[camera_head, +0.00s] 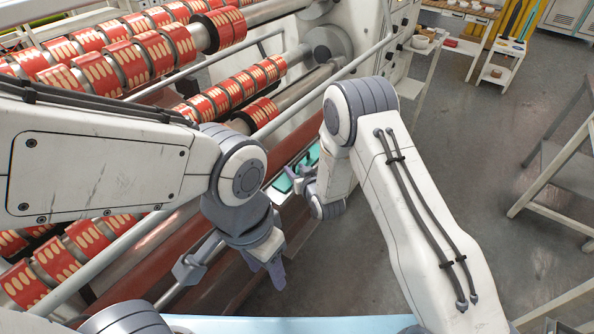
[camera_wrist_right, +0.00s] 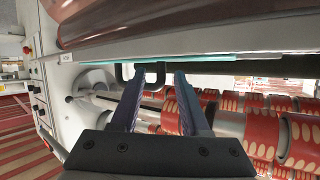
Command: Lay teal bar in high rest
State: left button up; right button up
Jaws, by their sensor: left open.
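The teal bar (camera_head: 282,184) lies at the machine's side, partly hidden behind my right gripper (camera_head: 304,180) in the head view. In the right wrist view it is a thin teal strip (camera_wrist_right: 250,66) under a pale beam, with a black handle (camera_wrist_right: 123,76). The fingers of my right gripper (camera_wrist_right: 162,78) stand apart. One leg of the handle shows between their tips; whether they touch it is unclear. My left gripper (camera_head: 274,265) is open, lower and nearer, pointing down, with nothing seen in it. I cannot make out the high rest for certain.
Rollers with red-and-cream patterned rolls (camera_head: 150,52) fill the machine at left. A grey rod with a block (camera_head: 187,270) is beside my left gripper. A white cart (camera_head: 503,62) stands at the far right. The grey floor (camera_head: 470,160) on the right is mostly clear.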

jog(key=s+d+r+n+g+h+b, duration=0.1)
jog(key=s+r+g, duration=0.3)
jog(key=s, duration=0.9)
jog(key=s+d+r+n+g+h, duration=0.1)
jog(key=s+r+g, duration=0.3)
jog(key=s, duration=0.9)
jog(key=s+d+r+n+g+h+b, duration=0.1)
jog(key=s+r+g, duration=0.3)
jog(key=s+r, duration=0.4)
jog(key=s+d+n, duration=0.1)
jog(key=s, duration=0.5)
jog(key=shift+d+r+g+h+b, duration=0.25)
jog(key=shift+d+g+h+b, duration=0.05)
jog(key=shift+d+h, duration=0.1)
